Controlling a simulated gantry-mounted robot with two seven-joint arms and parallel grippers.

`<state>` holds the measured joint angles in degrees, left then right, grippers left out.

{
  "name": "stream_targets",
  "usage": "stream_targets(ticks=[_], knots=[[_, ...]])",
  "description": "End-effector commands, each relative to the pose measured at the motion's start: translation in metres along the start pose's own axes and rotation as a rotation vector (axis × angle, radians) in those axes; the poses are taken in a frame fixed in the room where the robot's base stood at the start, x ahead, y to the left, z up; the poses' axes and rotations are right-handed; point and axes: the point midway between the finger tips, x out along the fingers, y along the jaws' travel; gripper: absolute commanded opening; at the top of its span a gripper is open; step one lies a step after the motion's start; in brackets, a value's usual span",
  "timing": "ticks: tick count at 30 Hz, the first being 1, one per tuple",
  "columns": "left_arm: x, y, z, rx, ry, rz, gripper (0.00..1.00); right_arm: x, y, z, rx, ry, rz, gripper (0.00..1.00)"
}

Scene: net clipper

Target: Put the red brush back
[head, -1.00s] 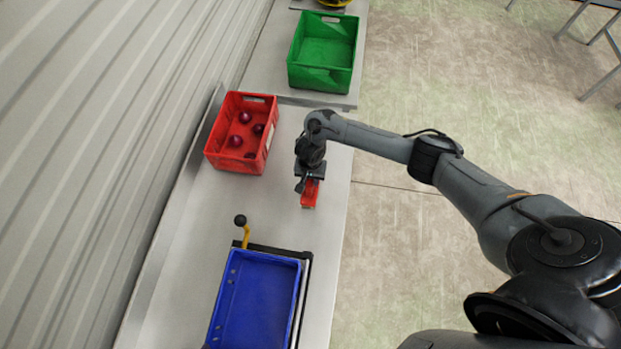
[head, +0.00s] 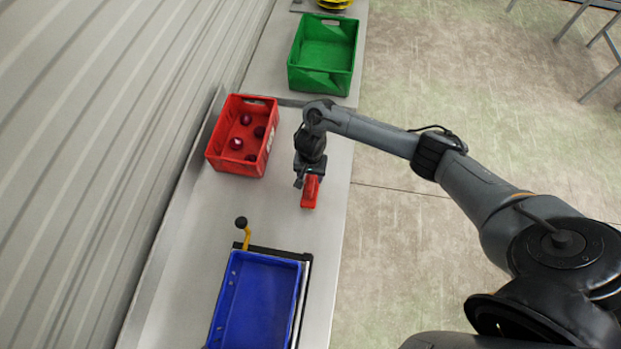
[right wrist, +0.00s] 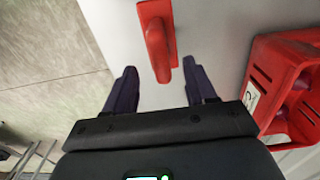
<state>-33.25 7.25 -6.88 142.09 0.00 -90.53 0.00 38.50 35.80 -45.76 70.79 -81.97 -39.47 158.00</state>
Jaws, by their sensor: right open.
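The red brush (head: 310,192) lies on the grey metal table (head: 193,238), between the red crate and the table's right edge. In the right wrist view the brush (right wrist: 158,42) shows a raised red handle on a flat red base. My right gripper (head: 309,178) is just behind the brush in the head view and partly hides it. In the right wrist view my right gripper (right wrist: 160,85) is open, its two dark fingers on either side of the near end of the brush handle, nothing clamped. My left gripper is not in view.
A red crate (head: 213,148) with several dark red round objects stands to the left; it also shows in the right wrist view (right wrist: 262,80). An empty blue crate (head: 228,290) sits in front beside a yellow lever with a black knob (head: 241,222). A green crate (head: 322,80) stands at the back.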

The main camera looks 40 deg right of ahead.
Motion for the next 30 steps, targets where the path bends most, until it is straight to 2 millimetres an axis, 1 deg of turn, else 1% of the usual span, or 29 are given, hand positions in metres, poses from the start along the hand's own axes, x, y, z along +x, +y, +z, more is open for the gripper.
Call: stream_targets(ticks=[1, 2, 3, 9, 15, 17, 19, 20, 23, 26, 27, 29, 30], knots=[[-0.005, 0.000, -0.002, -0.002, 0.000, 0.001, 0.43, -0.013, 0.000, -0.001, -0.001, 0.002, -0.003, 0.56], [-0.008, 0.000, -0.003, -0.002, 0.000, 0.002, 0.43, -0.021, 0.000, -0.001, -0.001, 0.003, -0.002, 0.56], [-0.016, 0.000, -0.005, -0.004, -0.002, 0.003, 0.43, -0.031, 0.000, -0.001, -0.001, 0.004, -0.001, 0.56], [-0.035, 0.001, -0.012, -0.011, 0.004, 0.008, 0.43, -0.058, 0.000, -0.001, -0.001, 0.003, -0.001, 0.56], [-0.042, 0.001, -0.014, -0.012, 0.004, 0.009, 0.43, -0.070, 0.000, 0.000, -0.001, 0.001, 0.000, 0.56], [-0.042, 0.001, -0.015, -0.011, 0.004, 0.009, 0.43, -0.070, -0.001, 0.002, -0.009, 0.000, -0.004, 0.56], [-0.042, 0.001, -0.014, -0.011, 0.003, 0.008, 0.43, -0.067, -0.005, 0.009, -0.041, 0.000, -0.018, 0.56], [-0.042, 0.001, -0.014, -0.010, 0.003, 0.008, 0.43, -0.065, -0.009, 0.014, -0.063, 0.000, -0.030, 0.56], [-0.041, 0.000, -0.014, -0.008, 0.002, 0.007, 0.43, -0.056, -0.025, 0.040, -0.183, 0.006, -0.091, 0.56], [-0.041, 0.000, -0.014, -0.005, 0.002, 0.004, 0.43, -0.049, -0.050, 0.082, -0.357, 0.028, -0.191, 0.56], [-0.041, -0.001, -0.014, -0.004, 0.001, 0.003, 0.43, -0.048, -0.061, 0.101, -0.431, 0.045, -0.240, 0.56], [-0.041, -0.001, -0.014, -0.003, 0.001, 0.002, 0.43, -0.051, -0.075, 0.129, -0.540, 0.080, -0.312, 0.56], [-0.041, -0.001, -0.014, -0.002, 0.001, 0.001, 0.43, -0.055, -0.083, 0.148, -0.607, 0.109, -0.359, 0.56]])
